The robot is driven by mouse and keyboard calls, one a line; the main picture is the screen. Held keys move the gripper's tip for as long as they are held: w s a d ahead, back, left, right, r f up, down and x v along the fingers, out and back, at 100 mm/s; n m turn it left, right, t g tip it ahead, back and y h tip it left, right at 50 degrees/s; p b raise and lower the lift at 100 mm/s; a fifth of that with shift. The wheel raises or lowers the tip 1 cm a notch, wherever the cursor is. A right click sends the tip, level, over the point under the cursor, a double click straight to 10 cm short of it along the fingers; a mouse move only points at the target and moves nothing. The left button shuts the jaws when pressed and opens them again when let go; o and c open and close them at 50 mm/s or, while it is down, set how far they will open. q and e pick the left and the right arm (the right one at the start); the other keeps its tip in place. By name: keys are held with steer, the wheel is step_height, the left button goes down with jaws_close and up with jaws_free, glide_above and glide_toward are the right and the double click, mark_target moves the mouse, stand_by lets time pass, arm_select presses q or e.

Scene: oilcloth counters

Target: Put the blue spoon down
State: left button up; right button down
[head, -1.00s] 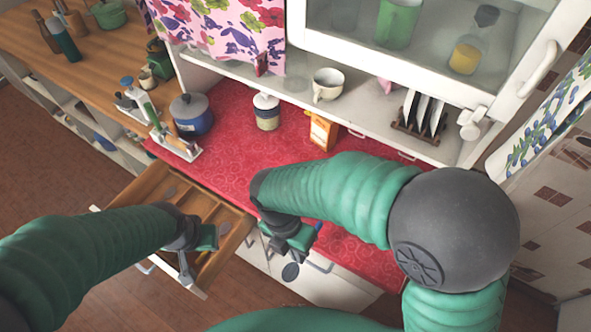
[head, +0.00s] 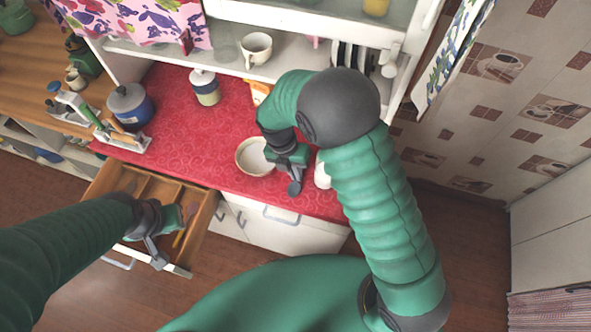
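My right gripper (head: 291,172) hangs over the front part of the red counter (head: 190,150), just right of a cream bowl (head: 249,160). A dark blue-grey rounded end, which looks like the bowl of the blue spoon (head: 294,188), points down from its fingers. The rest of the spoon is hidden by the gripper. My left gripper (head: 158,258) is at the front panel of the open wooden drawer (head: 148,186), its dark fingers near the top edge. I cannot see whether they are closed on it.
A blue pot (head: 131,108) and a lidded canister (head: 205,90) stand farther back on the counter. An orange box (head: 260,92) and a partly hidden white object (head: 322,174) are close to my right arm. A white cup (head: 256,48) sits on the shelf.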

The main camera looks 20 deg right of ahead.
steer(key=shift+w+f, duration=0.1)
steer(key=shift+w, duration=0.05)
steer(key=c, duration=1.9)
jaws_free()
steer(key=shift+a, duration=0.1)
steer(key=b+v, duration=0.1)
steer(key=v, duration=1.1)
